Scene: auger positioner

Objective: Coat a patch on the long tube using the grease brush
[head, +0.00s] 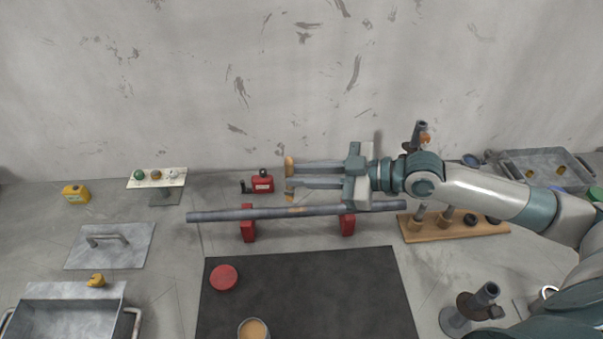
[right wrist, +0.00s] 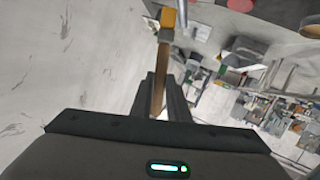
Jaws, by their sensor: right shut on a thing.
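The long grey tube (head: 245,214) lies level across two red supports (head: 248,225). A tan patch (head: 297,211) shows on its top near the middle. My right gripper (head: 289,174) reaches in from the right above and behind the tube. It is shut on the grease brush (head: 289,163), whose wooden handle (right wrist: 159,85) stands between the fingers in the right wrist view. The brush's yellow-orange end (right wrist: 168,18) shows beyond the fingertips. In the head view its lower end is just above the tube; whether it touches cannot be told. My left gripper is out of view.
A pot of tan grease (head: 253,328) and a red disc (head: 223,277) are on the dark mat (head: 310,285). A red box (head: 262,182) stands behind the tube. A wooden board with pegs (head: 470,231) is at right, a metal bin (head: 75,320) at front left.

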